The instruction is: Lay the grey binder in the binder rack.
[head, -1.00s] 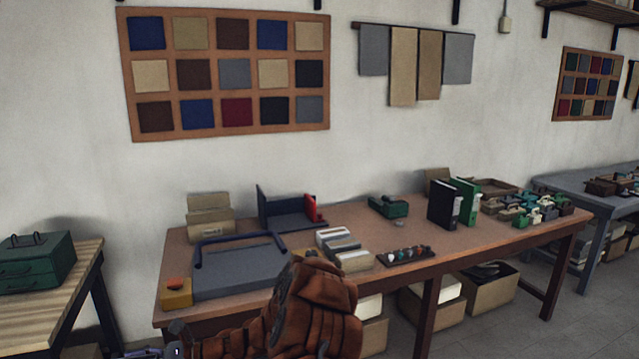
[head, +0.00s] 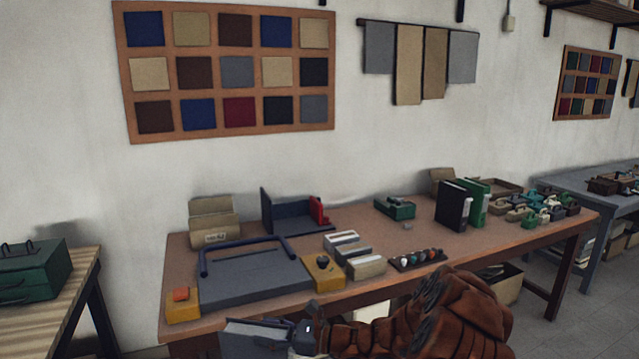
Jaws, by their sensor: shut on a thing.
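The grey binder (head: 258,336) shows at the bottom edge, in front of the table, partly cut off by the frame. My gripper (head: 303,338) is shut on its right side; the fingertips are small and partly hidden. My brown-covered arm reaches in from the right. A dark blue-grey open holder with upright panels, which looks like the binder rack (head: 285,222), stands at the back of the table, with a red piece (head: 319,210) at its right side. The binder is apart from it, nearer to me. A black binder (head: 453,206) and a green binder (head: 480,203) stand upright farther right.
A grey flat machine (head: 250,275) with yellow ends and a dark bar lies on the table (head: 385,228) between the binder and the rack. Small boxes (head: 345,240), a strip of knobs (head: 418,259) and a green tool (head: 395,207) stand to the right.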

